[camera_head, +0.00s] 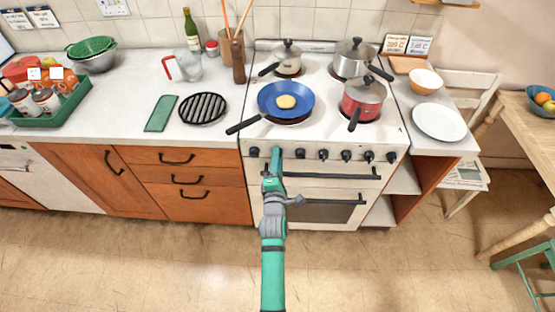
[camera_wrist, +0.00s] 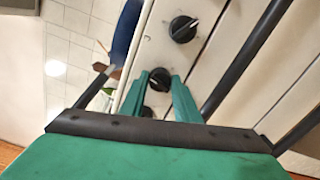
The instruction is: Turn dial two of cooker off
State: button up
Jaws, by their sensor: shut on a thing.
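The white cooker (camera_head: 330,135) has a row of black dials along its front panel. My gripper (camera_head: 275,153) reaches up to the panel and covers the second dial from the left. In the wrist view its green fingers (camera_wrist: 162,90) stand either side of a black dial (camera_wrist: 160,79), shut on it. The dial's pointer setting cannot be made out. The leftmost dial (camera_head: 254,152) is just left of my gripper. The third dial (camera_head: 300,154) is to its right. Another black dial with a pale mark (camera_wrist: 184,28) shows beyond the fingers in the wrist view.
Dark oven handles (camera_head: 340,176) run across the front below the dials. A blue frying pan (camera_head: 286,100) sits above my gripper, its handle (camera_head: 244,125) projecting left. A red pot (camera_head: 363,98) and two steel pots are on the hob. The floor in front is clear.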

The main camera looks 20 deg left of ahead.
jog(key=shift+a+n, duration=0.1)
jog(key=shift+n, duration=1.4)
jog(key=o, duration=1)
jog(key=shift+o, duration=0.2)
jog(key=shift+s, duration=0.1)
jog(key=shift+s+d, duration=0.25)
jog(key=shift+s, duration=0.1)
jog(key=v, duration=1)
jog(key=shift+a, duration=0.1)
